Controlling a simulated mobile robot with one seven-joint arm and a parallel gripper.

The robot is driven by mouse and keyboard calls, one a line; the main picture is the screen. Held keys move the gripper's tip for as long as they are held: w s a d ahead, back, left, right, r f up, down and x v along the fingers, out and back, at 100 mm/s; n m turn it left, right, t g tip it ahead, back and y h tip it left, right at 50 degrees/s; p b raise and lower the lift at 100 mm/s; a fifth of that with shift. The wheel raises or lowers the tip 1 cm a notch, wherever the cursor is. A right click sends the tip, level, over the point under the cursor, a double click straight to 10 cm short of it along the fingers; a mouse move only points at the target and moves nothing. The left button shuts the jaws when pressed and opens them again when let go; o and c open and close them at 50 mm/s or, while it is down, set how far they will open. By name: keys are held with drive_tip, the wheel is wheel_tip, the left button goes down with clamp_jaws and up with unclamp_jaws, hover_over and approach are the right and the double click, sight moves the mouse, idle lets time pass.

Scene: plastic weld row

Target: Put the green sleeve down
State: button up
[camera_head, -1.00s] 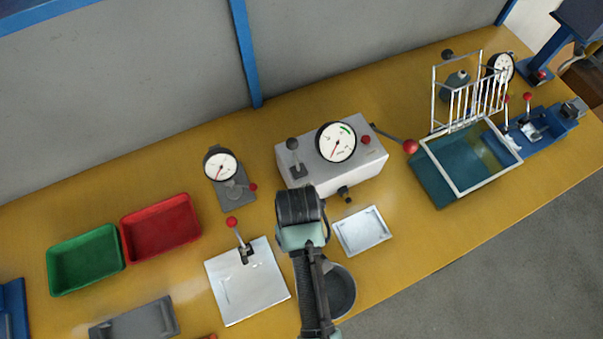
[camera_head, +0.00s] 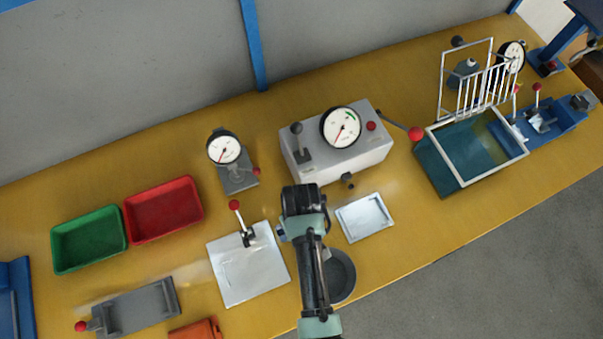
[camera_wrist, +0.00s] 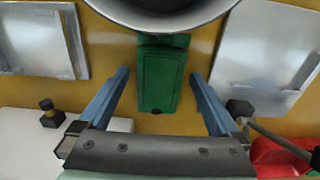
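The green sleeve (camera_wrist: 160,84) shows in the wrist view as a dark green block, just beside the rim of a round grey bowl. My gripper (camera_wrist: 160,75) is open: its two blue fingers stand on either side of the sleeve, with yellow bench visible in the gap on each side. The sleeve looks to be at the bench top, though its exact height is hard to tell. In the head view my arm hides the sleeve; only a small blue bit of my gripper (camera_head: 282,234) shows beside the wrist.
The grey bowl (camera_head: 341,275) is partly behind my arm. A square white plate (camera_head: 248,277) lies left and a small silver tray (camera_head: 365,217) right. A grey gauge box (camera_head: 335,158) stands behind. Red (camera_head: 163,208) and green (camera_head: 88,239) bins are farther left.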

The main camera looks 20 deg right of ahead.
wheel_tip(320, 180, up, 12)
drive_tip(key=w+r+t+h, duration=0.1)
drive_tip(key=w+r+t, duration=0.7)
drive_tip(key=w+r, duration=0.75)
drive_tip(key=w+a+r+t, duration=0.1)
drive_tip(key=w+r+t, duration=0.2)
drive_tip(key=r, duration=0.5)
drive_tip(key=w+r+t, duration=0.2)
drive_tip(key=w+r, duration=0.1)
drive_tip(key=r, duration=0.4)
wheel_tip(320, 180, up, 17)
drive_tip(key=s+a+t, duration=0.1)
drive_tip(key=a+t, duration=0.2)
drive_tip(key=t, duration=0.3)
drive_tip(key=s+a+r+t, duration=0.1)
drive_tip(key=s+r+t, duration=0.3)
drive_tip(key=r, duration=0.5)
drive_tip(key=s+a+r+t+y, duration=0.1)
drive_tip(key=s+a+r+t, duration=0.1)
drive_tip(key=s+r+t, duration=0.2)
drive_tip(key=s+r, duration=0.3)
drive_tip(key=r, duration=0.3)
drive_tip(key=shift+s+r+p, duration=0.2)
drive_tip(key=shift+s+p, duration=0.1)
drive_tip(key=shift+s, duration=0.1)
